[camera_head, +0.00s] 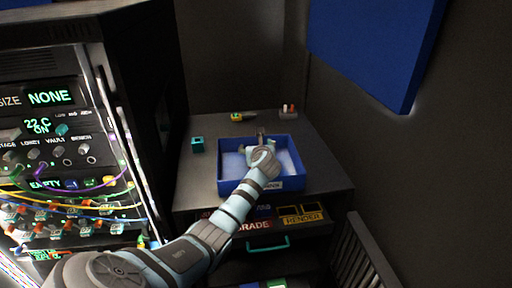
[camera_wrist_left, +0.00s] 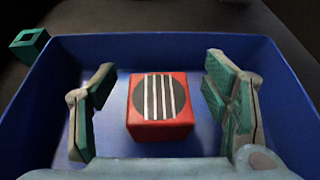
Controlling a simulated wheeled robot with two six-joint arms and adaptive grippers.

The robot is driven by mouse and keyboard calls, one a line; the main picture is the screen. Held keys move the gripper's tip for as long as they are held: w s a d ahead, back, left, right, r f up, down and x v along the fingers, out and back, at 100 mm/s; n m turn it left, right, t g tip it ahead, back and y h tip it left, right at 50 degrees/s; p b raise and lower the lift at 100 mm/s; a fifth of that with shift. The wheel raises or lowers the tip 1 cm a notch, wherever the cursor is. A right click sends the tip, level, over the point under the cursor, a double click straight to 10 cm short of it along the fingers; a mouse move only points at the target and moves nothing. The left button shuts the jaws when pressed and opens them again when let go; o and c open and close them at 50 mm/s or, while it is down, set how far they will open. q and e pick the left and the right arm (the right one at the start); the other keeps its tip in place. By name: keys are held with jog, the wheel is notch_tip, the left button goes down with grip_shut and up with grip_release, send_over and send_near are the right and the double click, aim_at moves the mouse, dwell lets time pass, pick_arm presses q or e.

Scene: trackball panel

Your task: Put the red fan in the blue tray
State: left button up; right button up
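The red fan (camera_wrist_left: 160,112) is a red block with a black disc and white stripes on its face. It sits inside the blue tray (camera_wrist_left: 190,47) in the left wrist view. My left gripper (camera_wrist_left: 158,82) is open, with one green-padded finger on each side of the fan and a gap to both. In the head view my left gripper (camera_head: 258,146) is over the blue tray (camera_head: 236,187) on the cabinet top, and the fan is hidden behind my arm. My right gripper is not in view.
A teal hollow cube (camera_head: 197,144) stands left of the tray. A small green and yellow item (camera_head: 242,117) and a grey block with orange pegs (camera_head: 288,113) are at the back. A rack with cables (camera_head: 70,180) stands left, and a blue wall panel (camera_head: 375,45) hangs right.

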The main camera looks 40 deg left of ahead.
pick_arm(q)
jog(key=shift+r, duration=0.1)
jog(key=shift+w+r, duration=0.1)
jog(key=shift+r, duration=0.25)
jog(key=p+v, duration=0.2)
jog(key=v, duration=1)
jog(key=shift+r, duration=0.2)
